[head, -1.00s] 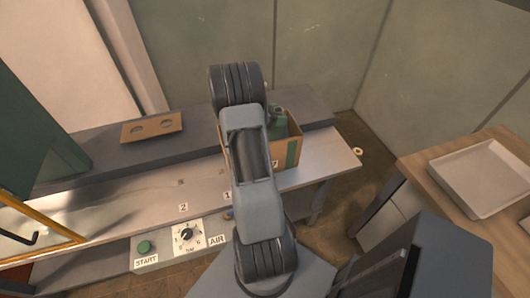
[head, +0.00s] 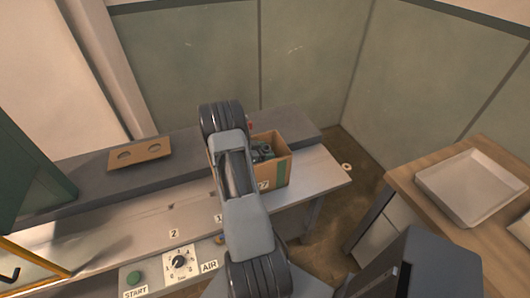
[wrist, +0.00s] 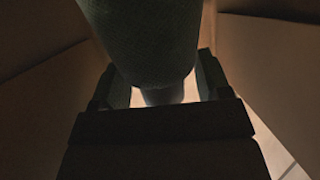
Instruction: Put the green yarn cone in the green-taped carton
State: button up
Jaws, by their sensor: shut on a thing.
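The green-taped carton (head: 284,168) stands open on the bench, with a green tape strip down its near side. My arm covers its left part. My gripper (head: 262,152) is down within the carton's opening. In the wrist view my gripper (wrist: 160,88) is shut on the green yarn cone (wrist: 148,45), which looks dark green in the shade and sits between the two fingers. Brown cardboard walls rise on both sides of it. I cannot tell whether the cone touches the carton's floor. The cone cannot be made out in the head view.
A cardboard piece with two holes (head: 139,156) lies on the grey ledge at left. A panel with a green START button (head: 134,278) and a dial (head: 180,262) is at the bench front. An empty pale tray (head: 470,187) rests on the wooden table at right.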

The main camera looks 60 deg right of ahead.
jog(key=shift+f, duration=0.1)
jog(key=o, duration=1.5)
jog(key=shift+w+a+r, duration=0.15)
jog(key=shift+r, duration=0.05)
jog(key=shift+b+v, duration=0.6)
jog(key=shift+v, duration=3)
